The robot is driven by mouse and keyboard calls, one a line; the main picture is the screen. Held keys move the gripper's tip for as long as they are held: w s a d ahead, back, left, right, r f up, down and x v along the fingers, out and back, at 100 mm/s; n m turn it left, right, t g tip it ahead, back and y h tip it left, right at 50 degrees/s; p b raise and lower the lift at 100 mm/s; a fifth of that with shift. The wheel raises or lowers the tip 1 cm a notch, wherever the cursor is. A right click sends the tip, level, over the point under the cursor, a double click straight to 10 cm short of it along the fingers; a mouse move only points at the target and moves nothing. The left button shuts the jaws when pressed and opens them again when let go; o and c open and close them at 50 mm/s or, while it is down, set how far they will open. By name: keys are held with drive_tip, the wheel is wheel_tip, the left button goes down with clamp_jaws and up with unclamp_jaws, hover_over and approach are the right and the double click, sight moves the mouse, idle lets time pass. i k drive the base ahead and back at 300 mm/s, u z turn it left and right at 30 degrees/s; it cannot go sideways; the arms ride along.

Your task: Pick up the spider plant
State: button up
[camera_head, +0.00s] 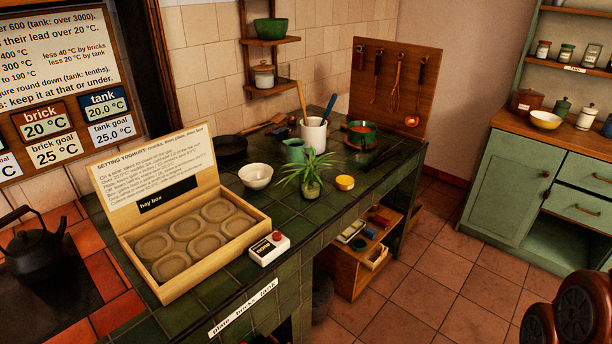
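The spider plant (307,172) has long thin green leaves and sits in a small rounded green pot (311,189). It stands upright near the front edge of the green tiled counter (225,286). A white bowl (255,176) is to its left and a small yellow-lidded jar (345,183) is close to its right. Leaves spread over the top of the pot and partly hide its rim. My gripper is not in view.
An open hay box (229,229) and a small white device (269,248) are left of the plant. Behind it stand a green jug (293,150), a white utensil crock (314,135) and a green pot (362,133). A low wooden shelf unit (349,268) is below.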

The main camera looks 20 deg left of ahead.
sight(310, 170)
drive_tip(key=u, duration=0.75)
drive_tip(key=i, duration=0.9)
drive_tip(key=u, duration=0.95)
